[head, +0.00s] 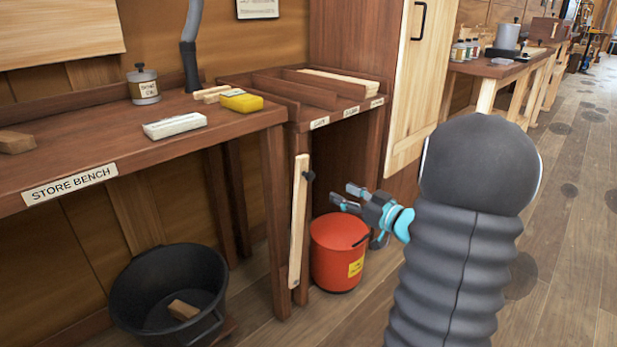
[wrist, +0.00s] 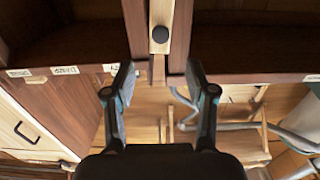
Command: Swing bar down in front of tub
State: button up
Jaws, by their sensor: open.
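The bar (head: 297,225) is a pale wooden strip standing upright along the front leg at the right end of the store bench. A dark round knob (head: 309,177) sticks out near its top. A small dark spot shows at its lower end. The black tub (head: 128,290) stands under the bench, left of the bar, with a wooden block inside. My gripper (head: 345,194) is open and empty, right of the knob and apart from it. In the wrist view the knob (wrist: 160,34) and part of the bar (wrist: 161,13) lie beyond and between my open fingers (wrist: 160,82).
A red lidded bucket (head: 337,262) stands on the floor just below my gripper. The store bench (head: 75,160) carries a tin, a white block and a yellow item. A divided shelf (head: 290,92) adjoins it. Open floor lies to the right.

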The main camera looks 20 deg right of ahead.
aim_at(312, 177)
jog(key=x, duration=1.3)
jog(key=shift+p, duration=0.3)
jog(key=shift+s, duration=0.1)
grip_shut()
